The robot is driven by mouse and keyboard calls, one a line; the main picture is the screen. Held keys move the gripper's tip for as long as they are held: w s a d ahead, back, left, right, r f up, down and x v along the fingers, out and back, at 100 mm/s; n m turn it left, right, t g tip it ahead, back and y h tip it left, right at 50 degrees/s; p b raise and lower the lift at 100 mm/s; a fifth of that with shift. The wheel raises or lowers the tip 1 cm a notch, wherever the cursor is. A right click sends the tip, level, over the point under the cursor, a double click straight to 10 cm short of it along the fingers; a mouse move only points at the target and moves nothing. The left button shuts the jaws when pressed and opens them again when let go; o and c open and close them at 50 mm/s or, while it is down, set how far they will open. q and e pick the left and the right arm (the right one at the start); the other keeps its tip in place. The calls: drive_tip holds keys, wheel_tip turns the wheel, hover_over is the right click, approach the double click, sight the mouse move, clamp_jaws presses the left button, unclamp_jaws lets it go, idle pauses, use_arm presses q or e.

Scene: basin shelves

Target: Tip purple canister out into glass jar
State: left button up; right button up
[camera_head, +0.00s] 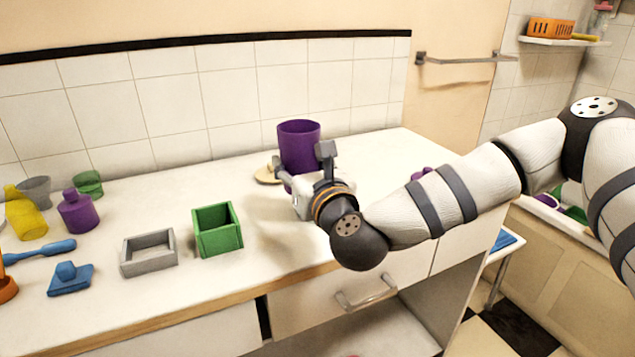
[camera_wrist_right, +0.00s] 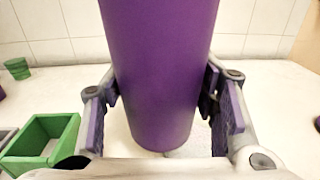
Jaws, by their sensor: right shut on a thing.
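The purple canister (camera_head: 299,148) stands upright above the back middle of the counter, its open top facing up. My right gripper (camera_head: 306,172) is shut on its sides, and both fingers show against it in the right wrist view (camera_wrist_right: 165,100). I cannot tell whether its base touches the counter. A grey see-through vessel (camera_head: 36,188) stands at the back left, well away from the gripper. A green see-through cup (camera_head: 88,182) stands beside it. I cannot tell for sure which thing is the glass jar. My left gripper is not in view.
A green box (camera_head: 217,230) and a grey tray (camera_head: 149,253) stand left of my right gripper. A tan disc (camera_head: 267,174) lies beside the canister. The tiled wall is close behind.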

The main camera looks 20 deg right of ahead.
drive_tip(key=shift+y, duration=0.3)
drive_tip(key=s+a+f, duration=0.1)
drive_tip(key=a+f, duration=0.1)
drive_tip(key=s+a+f, duration=0.1)
drive_tip(key=a, duration=0.1)
drive_tip(key=s+a+f, duration=0.1)
drive_tip(key=a+f, duration=0.1)
drive_tip(key=shift+s+a+f, duration=0.15)
drive_tip(key=shift+f, duration=0.15)
drive_tip(key=shift+w+d+f+m+g, duration=0.2)
drive_tip(key=shift+d+f+m+g, duration=0.15)
drive_tip(key=shift+m+g, duration=0.25)
drive_tip(key=shift+w+d+r+m+g+y, duration=0.25)
drive_tip(key=shift+d+r+m+g, duration=0.2)
drive_tip(key=shift+m, duration=0.3)
drive_tip(key=shift+w+d+r+m+g+y, duration=0.25)
drive_tip(key=shift+d+r+m+g, duration=0.1)
drive_tip(key=shift+r+m, duration=0.3)
drive_tip(key=shift+w+d+r+m+g+y, duration=0.15)
drive_tip(key=shift+r+m+g, duration=0.2)
drive_tip(key=shift+r+m, duration=0.15)
drive_tip(key=shift+w+d+r+m+g+y, duration=0.1)
drive_tip(key=shift+d+r+m+g+y, duration=0.05)
drive_tip(key=shift+r+m+g, duration=0.3)
drive_tip(key=shift+f+m, duration=0.1)
drive_tip(key=shift+m, duration=0.15)
drive_tip(key=shift+r+m+g+y, duration=0.4)
drive_tip(key=shift+r+m+y, duration=0.1)
drive_tip(key=shift+r, duration=0.05)
